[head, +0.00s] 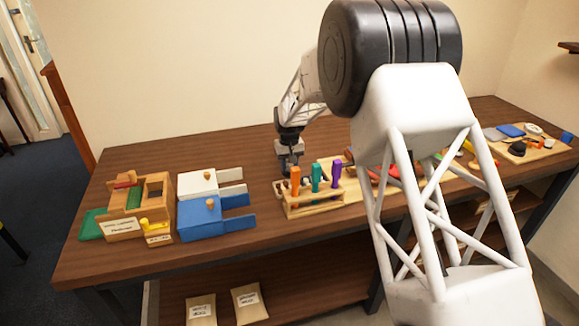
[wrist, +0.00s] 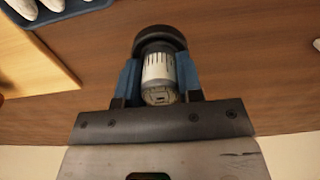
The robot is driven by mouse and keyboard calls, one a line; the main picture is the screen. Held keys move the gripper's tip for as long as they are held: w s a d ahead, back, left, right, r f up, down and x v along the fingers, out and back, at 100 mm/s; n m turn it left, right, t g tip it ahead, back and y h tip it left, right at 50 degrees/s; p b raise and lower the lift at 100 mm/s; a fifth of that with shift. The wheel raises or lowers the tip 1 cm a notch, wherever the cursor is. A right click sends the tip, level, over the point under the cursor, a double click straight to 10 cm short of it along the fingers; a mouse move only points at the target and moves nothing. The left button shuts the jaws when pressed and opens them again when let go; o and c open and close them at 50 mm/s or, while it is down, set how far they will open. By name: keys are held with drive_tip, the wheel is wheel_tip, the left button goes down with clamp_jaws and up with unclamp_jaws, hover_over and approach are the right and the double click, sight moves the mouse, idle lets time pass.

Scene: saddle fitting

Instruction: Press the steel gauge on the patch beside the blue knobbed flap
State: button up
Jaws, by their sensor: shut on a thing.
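The steel gauge (wrist: 158,68) is a short cylinder with a dark round end and a white band of black tick marks. In the wrist view it sits between the blue fingers of my gripper (wrist: 158,78), which is shut on it. In the head view my gripper (head: 289,152) is above the table, behind the tool rack; the gauge is too small to make out clearly there. The blue knobbed flap (head: 203,218) is on a blue box at the left, with a wooden knob on top. A blue panel sticks out to its right. I cannot make out the patch.
A white knobbed box (head: 197,186) stands behind the blue one. A wooden box with green parts (head: 125,228) is further left. The wooden rack (head: 315,207) holds orange, teal and purple handled tools. Bare table (head: 262,235) lies between the blue box and the rack.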

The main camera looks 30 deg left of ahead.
drive_tip(key=shift+r, duration=0.2)
drive_tip(key=shift+r, duration=2.3)
drive_tip(key=w+d+r+m, duration=0.1)
drive_tip(key=w+d+r, duration=0.1)
drive_tip(key=w+d, duration=0.3)
drive_tip(key=w+d+r+m, duration=0.1)
drive_tip(key=w+d+m, duration=0.1)
drive_tip(key=w+d, duration=0.3)
drive_tip(key=w+d+r+m, duration=0.2)
drive_tip(key=w+d, duration=0.3)
drive_tip(key=d, duration=0.3)
drive_tip(key=shift+w+d+r, duration=0.3)
drive_tip(key=shift+d+r, duration=0.05)
drive_tip(key=shift+w+d+r+m, duration=0.1)
drive_tip(key=shift+w+d+m, duration=0.3)
drive_tip(key=shift+d, duration=0.15)
drive_tip(key=shift+s, duration=0.1)
drive_tip(key=shift+f, duration=1.4)
